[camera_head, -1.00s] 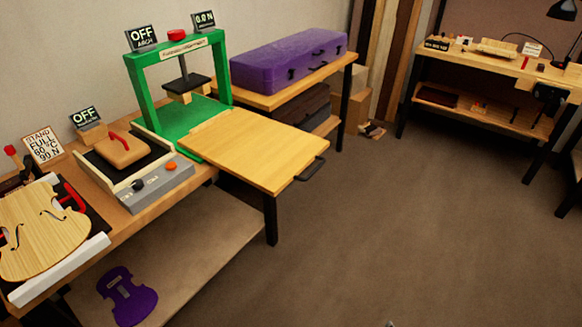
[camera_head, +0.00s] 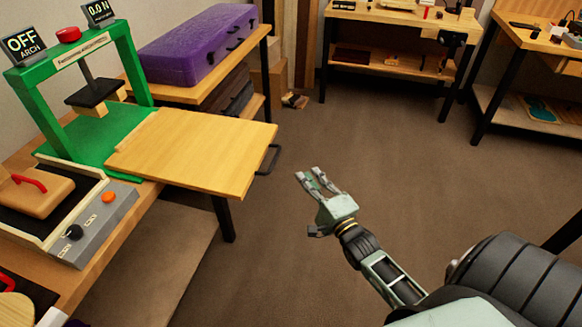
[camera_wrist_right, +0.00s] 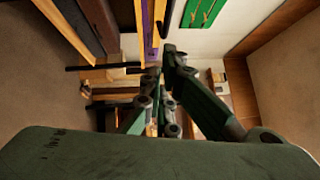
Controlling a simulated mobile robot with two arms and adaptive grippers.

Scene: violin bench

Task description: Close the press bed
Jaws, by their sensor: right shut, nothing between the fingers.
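The press bed (camera_head: 190,150) is a flat pale wooden board, slid out from the green press (camera_head: 92,135) and overhanging the bench toward the room. Its dark handle (camera_head: 268,160) is on the right edge of the board. My right gripper (camera_head: 308,174) is shut and empty, a short way right of the handle and apart from it in the head view. In the right wrist view its dark fingers (camera_wrist_right: 160,60) fill the middle, and surfaces beyond them are hard to tell apart. My left gripper is not in view.
A purple case (camera_head: 195,45) lies on a side table behind the bed. A grey control box (camera_head: 95,225) with knobs sits on the near bench. Other workbenches (camera_head: 400,18) stand at the back. The brown floor (camera_head: 330,130) right of the bed is clear.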

